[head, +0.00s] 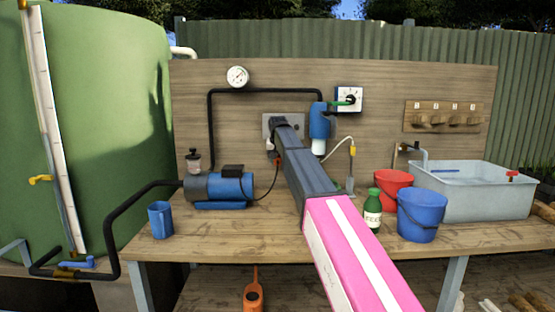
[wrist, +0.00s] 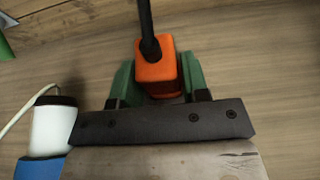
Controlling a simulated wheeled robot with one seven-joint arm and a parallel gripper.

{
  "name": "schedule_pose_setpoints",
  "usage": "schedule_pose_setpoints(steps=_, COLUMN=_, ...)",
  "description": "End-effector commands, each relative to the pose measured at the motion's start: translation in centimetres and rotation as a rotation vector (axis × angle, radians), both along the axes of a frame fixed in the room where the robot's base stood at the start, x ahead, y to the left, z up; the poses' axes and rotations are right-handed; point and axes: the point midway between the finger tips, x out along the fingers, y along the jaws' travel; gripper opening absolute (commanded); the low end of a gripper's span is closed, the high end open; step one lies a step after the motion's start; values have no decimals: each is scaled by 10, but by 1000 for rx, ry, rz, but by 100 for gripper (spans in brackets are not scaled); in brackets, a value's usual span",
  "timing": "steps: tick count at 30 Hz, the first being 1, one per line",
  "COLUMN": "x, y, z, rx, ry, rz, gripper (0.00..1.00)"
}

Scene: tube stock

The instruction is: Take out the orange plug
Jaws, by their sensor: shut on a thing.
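The orange plug (wrist: 156,68) sits between the green fingers of my gripper (wrist: 155,82) in the wrist view, and the gripper is shut on it. A black cord (wrist: 146,22) runs from the plug to the top of that view. In the head view my gripper (head: 275,142) is in front of the grey wall plate (head: 267,120), at the end of my long arm. My gripper and arm hide most of the plug and part of the plate there. I cannot tell whether the plug is still in a socket.
The blue and white filter (head: 319,122) hangs just right of my gripper; its white end (wrist: 52,125) is close in the wrist view. The cord leads to a blue pump (head: 232,187). A green bottle (head: 372,208) and buckets stand right of my arm.

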Motion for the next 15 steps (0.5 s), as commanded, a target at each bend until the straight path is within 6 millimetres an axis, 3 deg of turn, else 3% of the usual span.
schedule_pose_setpoints(steps=15, x=-14, y=0, z=0, rx=0, ry=-1, rz=0, gripper=15)
